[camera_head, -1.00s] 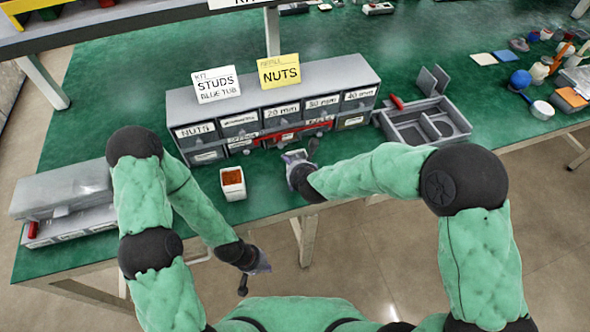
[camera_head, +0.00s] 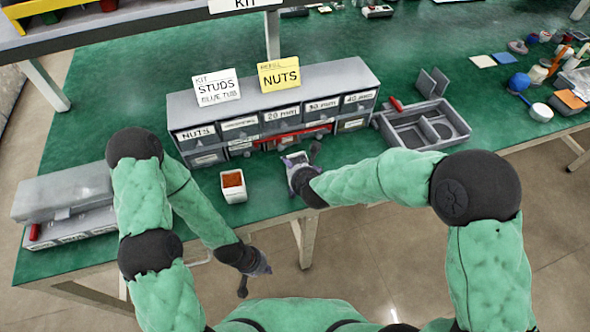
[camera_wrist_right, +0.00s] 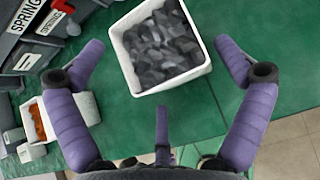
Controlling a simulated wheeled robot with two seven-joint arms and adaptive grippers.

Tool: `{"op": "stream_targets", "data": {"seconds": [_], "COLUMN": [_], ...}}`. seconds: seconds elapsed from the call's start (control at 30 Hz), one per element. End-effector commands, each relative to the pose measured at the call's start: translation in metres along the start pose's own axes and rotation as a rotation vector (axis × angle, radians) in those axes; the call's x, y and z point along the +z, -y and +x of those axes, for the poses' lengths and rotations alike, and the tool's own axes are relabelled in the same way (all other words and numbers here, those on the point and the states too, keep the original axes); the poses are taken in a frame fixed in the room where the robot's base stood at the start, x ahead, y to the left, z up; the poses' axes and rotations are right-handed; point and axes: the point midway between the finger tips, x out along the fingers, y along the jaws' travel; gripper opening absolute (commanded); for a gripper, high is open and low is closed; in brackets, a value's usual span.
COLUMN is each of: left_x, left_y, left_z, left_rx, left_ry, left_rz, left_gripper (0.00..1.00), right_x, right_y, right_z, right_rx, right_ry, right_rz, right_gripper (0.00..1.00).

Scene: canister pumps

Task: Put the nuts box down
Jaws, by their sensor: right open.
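A white box of dark grey nuts (camera_wrist_right: 160,45) stands on the green table in the right wrist view. My right gripper (camera_wrist_right: 158,48) is open, with a purple finger on each side of the box and green table showing between the fingers and its walls. In the head view the right gripper (camera_head: 300,166) is in front of the drawer cabinet and mostly hides this box. My left gripper (camera_head: 257,272) hangs low in front of the table edge, away from the box; its fingers are too small to read.
A white box with orange-brown contents (camera_head: 233,184) stands left of the right gripper. The grey drawer cabinet (camera_head: 330,75) with labels and two signs is behind. A grey divided tray (camera_head: 455,137) is to the right. A grey case (camera_head: 60,190) is at the left.

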Motion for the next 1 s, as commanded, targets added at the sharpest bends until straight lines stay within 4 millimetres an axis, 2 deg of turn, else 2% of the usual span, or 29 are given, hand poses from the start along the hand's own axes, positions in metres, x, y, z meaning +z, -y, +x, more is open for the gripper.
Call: {"op": "stream_targets", "data": {"seconds": [0.03, 0.3, 0.5, 0.7, 1.0], "left_x": [0.0, 0.001, 0.001, 0.001, 0.001], "left_y": [-0.002, -0.008, -0.011, -0.012, -0.011], "left_z": [-0.005, -0.021, -0.03, -0.032, -0.032], "left_rx": [0.0, 0.0, 0.0, 0.0, 0.0], "left_ry": [0.0, 0.0, 0.0, 0.0, 0.0], "left_rz": [0.0, 0.0, 0.0, 0.0, 0.0], "left_gripper": [0.0, 0.0, 0.0, 0.0, 0.0], "right_x": [0.003, 0.003, 0.002, 0.0, 0.0], "right_y": [0.0, 0.0, 0.0, 0.0, 0.0], "right_z": [-0.012, -0.063, -0.09, -0.1, -0.1], "right_rx": [0.001, 0.001, 0.0, 0.0, 0.0], "right_ry": [0.003, 0.003, 0.002, 0.0, 0.0], "right_rz": [-0.001, 0.0, 0.0, 0.0, 0.0], "right_gripper": [1.0, 1.0, 1.0, 1.0, 1.0]}}
